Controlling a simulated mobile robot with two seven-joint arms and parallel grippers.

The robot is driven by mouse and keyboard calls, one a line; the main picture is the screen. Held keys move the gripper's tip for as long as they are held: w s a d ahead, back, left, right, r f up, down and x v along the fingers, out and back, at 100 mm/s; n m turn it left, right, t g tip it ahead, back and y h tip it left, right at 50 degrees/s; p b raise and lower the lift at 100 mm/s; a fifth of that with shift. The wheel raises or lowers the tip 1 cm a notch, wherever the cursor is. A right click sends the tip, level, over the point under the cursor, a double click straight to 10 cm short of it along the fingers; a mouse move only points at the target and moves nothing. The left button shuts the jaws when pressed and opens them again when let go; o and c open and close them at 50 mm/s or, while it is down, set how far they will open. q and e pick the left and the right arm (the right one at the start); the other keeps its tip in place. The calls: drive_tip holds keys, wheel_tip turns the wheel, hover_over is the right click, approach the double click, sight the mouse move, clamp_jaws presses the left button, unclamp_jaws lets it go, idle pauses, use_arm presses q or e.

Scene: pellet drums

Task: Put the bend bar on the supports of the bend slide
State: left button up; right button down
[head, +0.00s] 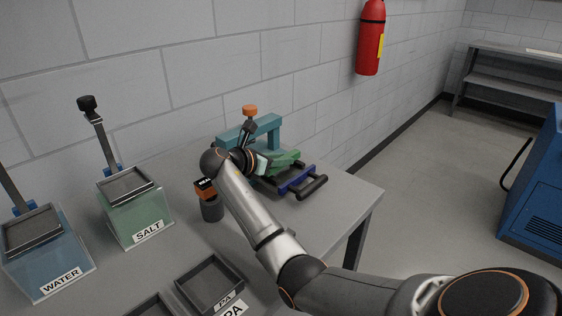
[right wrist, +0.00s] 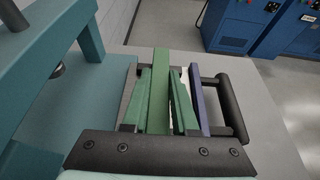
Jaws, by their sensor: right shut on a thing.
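The bend bar is a long green bar (right wrist: 159,88), seen between the fingers of my right gripper in the right wrist view; its green also shows at the gripper's tip in the head view (head: 285,158). My right gripper (head: 264,164) is shut on it, over the bend slide beside the teal press frame (head: 266,131). The bend slide shows a blue crosspiece (head: 297,180) and a black handle bar (head: 312,188). Its supports are mostly hidden, and I cannot tell whether the bar touches them. My left gripper is not in view.
A dark cup with an orange-marked top (head: 211,207) stands close beside my right arm. Bins marked SALT (head: 135,208) and WATER (head: 48,255) and a dark tray (head: 208,283) are on the table to the left. The table's right corner is clear.

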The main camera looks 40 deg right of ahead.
drive_tip(key=c, duration=0.7)
unclamp_jaws()
drive_tip(key=shift+f, duration=0.15)
drive_tip(key=shift+a+r, duration=0.2)
drive_tip(key=p+v, duration=0.1)
drive_tip(key=v, duration=1)
drive_tip(key=shift+a+r, duration=0.1)
drive_tip(key=shift+a, duration=0.25)
